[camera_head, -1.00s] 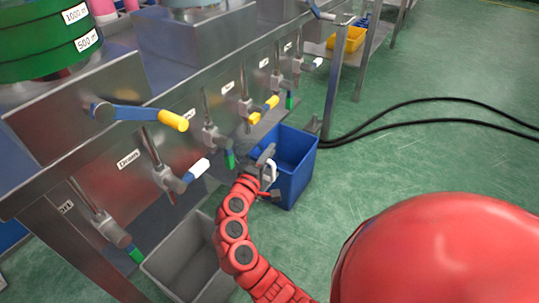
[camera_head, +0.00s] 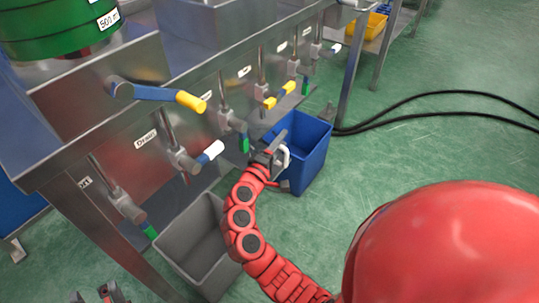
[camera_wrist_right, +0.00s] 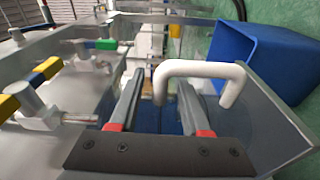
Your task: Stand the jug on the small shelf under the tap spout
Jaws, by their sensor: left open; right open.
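My right gripper (camera_head: 272,152) is open at the wall of taps, in front of the blue bin. A white U-shaped handle (camera_wrist_right: 200,70), which looks like the jug's, stands at its fingers in the right wrist view. One leg of the handle lies between the two open fingers. The handle also shows in the head view (camera_head: 285,158). The jug's body cannot be made out clearly. The tap with the white lever (camera_head: 208,153) is left of my right gripper. My left gripper (camera_head: 96,294) is open and empty at the bottom left edge. I cannot make out the small shelf.
A blue bin (camera_head: 314,165) stands right of my right gripper and a grey bin (camera_head: 170,245) below the taps. Several taps with coloured levers stick out from the steel bench (camera_head: 110,170). Black hoses (camera_head: 440,97) lie on the green floor, otherwise clear on the right.

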